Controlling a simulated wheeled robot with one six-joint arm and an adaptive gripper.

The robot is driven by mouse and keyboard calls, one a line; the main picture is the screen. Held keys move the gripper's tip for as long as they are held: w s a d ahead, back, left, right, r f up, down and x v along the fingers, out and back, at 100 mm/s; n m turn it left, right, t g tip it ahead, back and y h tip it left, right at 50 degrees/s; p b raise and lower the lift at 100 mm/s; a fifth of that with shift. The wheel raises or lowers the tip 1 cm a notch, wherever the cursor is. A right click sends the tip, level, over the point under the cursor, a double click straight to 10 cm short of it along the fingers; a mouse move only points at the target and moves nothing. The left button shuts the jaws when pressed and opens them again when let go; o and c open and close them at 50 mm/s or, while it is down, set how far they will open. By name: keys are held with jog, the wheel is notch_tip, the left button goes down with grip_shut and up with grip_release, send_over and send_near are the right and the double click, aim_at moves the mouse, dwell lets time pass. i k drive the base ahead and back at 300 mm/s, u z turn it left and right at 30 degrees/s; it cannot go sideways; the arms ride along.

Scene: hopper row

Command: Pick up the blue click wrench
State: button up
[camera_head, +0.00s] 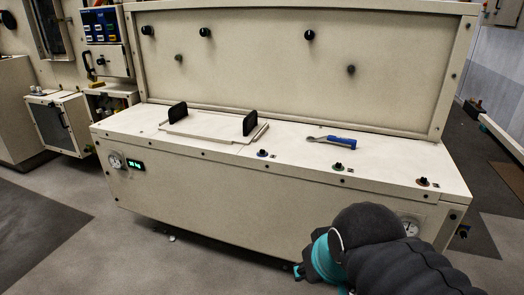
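The blue click wrench (341,141) lies flat on the cream top of the long cabinet (385,160), right of the middle. Its blue handle points right and its grey metal head points left. My arm comes in from the lower right, dark with a teal ring. It is in front of the cabinet, lower than the wrench and apart from it. The fingers of my gripper are not visible, so I cannot see whether it is open or shut.
A flat panel with two black handles (250,123) lies on the top, left of the wrench. Small knobs (338,166) line the front edge. An upright back panel (265,70) rises behind the top. Grey floor (100,235) is free in front at left.

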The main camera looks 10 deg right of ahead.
aim_at(353, 142)
jog(key=u, duration=0.45)
jog(key=k, duration=0.3)
jog(key=z, duration=1.45)
jog(key=i, duration=1.3)
jog(key=u, duration=0.75)
